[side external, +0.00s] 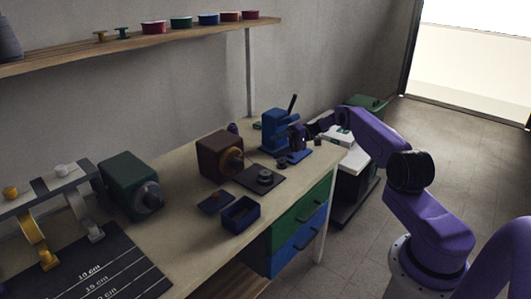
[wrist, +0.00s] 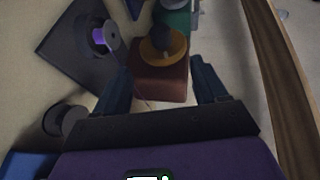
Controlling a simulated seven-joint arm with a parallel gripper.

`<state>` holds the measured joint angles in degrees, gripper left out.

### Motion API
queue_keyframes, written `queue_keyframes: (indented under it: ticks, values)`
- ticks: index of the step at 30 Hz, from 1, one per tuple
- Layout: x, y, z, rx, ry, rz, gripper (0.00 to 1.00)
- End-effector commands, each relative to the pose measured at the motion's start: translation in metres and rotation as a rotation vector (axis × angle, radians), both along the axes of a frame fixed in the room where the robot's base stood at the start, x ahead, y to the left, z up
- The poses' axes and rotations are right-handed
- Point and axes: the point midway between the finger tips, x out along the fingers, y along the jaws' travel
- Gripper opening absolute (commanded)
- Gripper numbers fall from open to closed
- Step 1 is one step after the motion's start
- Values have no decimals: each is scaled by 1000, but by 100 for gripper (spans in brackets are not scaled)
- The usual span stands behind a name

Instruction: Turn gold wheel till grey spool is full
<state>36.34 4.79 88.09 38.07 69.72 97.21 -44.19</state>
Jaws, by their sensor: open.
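The gold wheel (side external: 233,160) is on the front of a brown box (side external: 212,155) on the bench. In the wrist view the gold wheel (wrist: 160,47) and brown box (wrist: 160,85) lie ahead of my gripper (wrist: 161,72), whose fingers are spread apart with nothing between them. A grey spool (side external: 265,177) stands on a dark square plate (side external: 252,183); in the wrist view this spool (wrist: 105,36) shows a purple middle. How much is wound on it is hard to tell. In the side view my gripper (side external: 300,137) is beside the blue press, apart from the wheel.
The blue press (side external: 274,132) stands behind the brown box. A darker spool (wrist: 66,120) is at the lower left of the wrist view. A green box (side external: 128,183) with a grey wheel and a blue tray (side external: 240,214) are also on the bench. A shelf (side external: 130,44) holds several spools and tins.

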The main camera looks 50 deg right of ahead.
Motion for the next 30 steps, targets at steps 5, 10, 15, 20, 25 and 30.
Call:
queue_keyframes:
  ticks: [5, 10, 15, 20, 25, 30]
  values:
    - [-6, -16, 3, 0, -1, 0, 72]
    - [-9, -20, 5, 0, 0, 1, 72]
    - [-9, -21, 5, 0, 0, 1, 72]
    - [-9, -20, 7, 0, 0, 1, 72]
    - [-8, -20, 34, -2, -3, 2, 72]
    - [-8, -21, 82, -4, -4, 0, 72]
